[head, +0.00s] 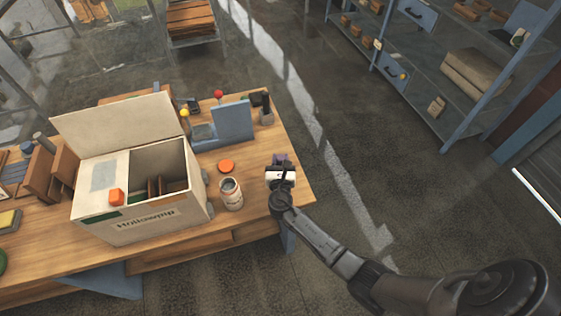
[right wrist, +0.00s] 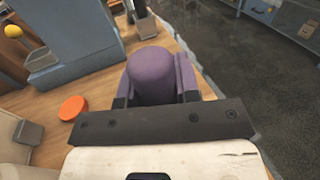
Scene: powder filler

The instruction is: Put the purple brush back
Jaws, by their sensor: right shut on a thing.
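The purple brush (head: 280,159) is at the table's right end in the head view. In the right wrist view the purple brush (right wrist: 150,72) shows as a rounded purple body between dark finger parts. My right gripper (head: 281,167) is shut on it, its white body just in front of the brush. The brush's lower end is hidden, so I cannot tell whether it touches the table. A small grey holder with a black top (head: 264,110) stands behind it at the table's back right corner; I cannot tell whether this is the brush's place. My left gripper is not in view.
An open jar (head: 231,195) and an orange lid (head: 226,166) are left of my right gripper. A blue-grey machine (head: 232,122) stands behind them. A large open box (head: 145,223) fills the table's middle. The table's right edge is close to the gripper.

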